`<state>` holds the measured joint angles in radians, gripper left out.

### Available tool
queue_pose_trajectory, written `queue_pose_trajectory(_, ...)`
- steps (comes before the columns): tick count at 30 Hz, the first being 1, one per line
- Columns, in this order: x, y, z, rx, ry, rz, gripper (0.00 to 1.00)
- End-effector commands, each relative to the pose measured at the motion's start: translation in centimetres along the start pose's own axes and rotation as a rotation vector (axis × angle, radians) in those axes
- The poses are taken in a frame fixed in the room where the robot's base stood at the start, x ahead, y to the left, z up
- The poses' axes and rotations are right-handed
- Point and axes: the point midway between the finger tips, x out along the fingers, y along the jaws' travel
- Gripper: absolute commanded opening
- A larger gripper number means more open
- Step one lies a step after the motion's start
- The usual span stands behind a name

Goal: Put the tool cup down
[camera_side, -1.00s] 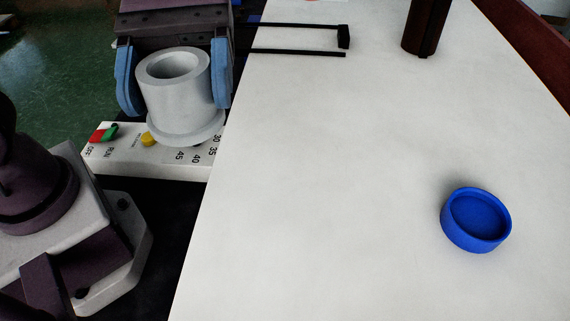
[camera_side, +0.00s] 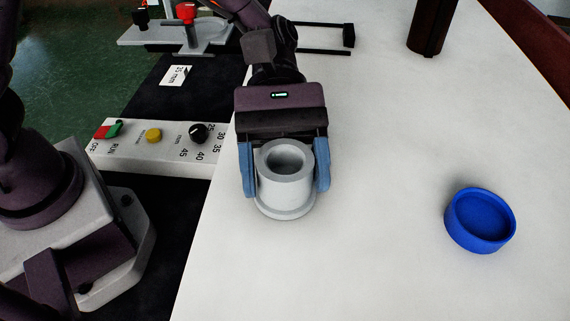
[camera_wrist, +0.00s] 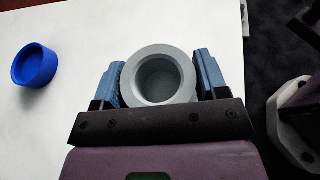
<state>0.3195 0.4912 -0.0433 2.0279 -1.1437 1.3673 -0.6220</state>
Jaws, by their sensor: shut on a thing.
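The tool cup (camera_side: 285,190) is a light grey flanged cylinder with a round hole in its top. My gripper (camera_side: 285,172) is shut on it, with one blue finger on each side. The cup is upright, over the left part of the white table (camera_side: 390,130). I cannot tell whether its base touches the table. In the wrist view the cup (camera_wrist: 160,88) sits between the fingers of my gripper (camera_wrist: 160,80), its open top facing the camera.
A blue round dish (camera_side: 480,220) stands on the table to the right; it also shows in the wrist view (camera_wrist: 35,66). A dark brown post (camera_side: 427,28) is at the back. A control panel (camera_side: 165,148) with knobs lies left of the table edge. The table between cup and dish is clear.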

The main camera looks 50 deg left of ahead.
Motion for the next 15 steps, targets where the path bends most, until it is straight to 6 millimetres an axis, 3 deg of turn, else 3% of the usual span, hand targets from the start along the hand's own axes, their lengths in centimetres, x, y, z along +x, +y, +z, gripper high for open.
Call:
queue_pose_trajectory(7, 0.09, 0.0, -0.22, -0.001, -0.001, 0.0, 0.37)
queue_pose_trajectory(8, 0.09, -0.01, -0.25, -0.001, -0.001, 0.0, 0.71)
queue_pose_trajectory(10, 0.08, -0.01, -0.22, -0.001, 0.0, 0.0, 0.87)
queue_pose_trajectory(11, 0.08, -0.01, -0.22, -0.001, 0.0, 0.0, 0.92)
queue_pose_trajectory(15, 0.07, -0.01, -0.21, -0.001, 0.0, 0.0, 0.92)
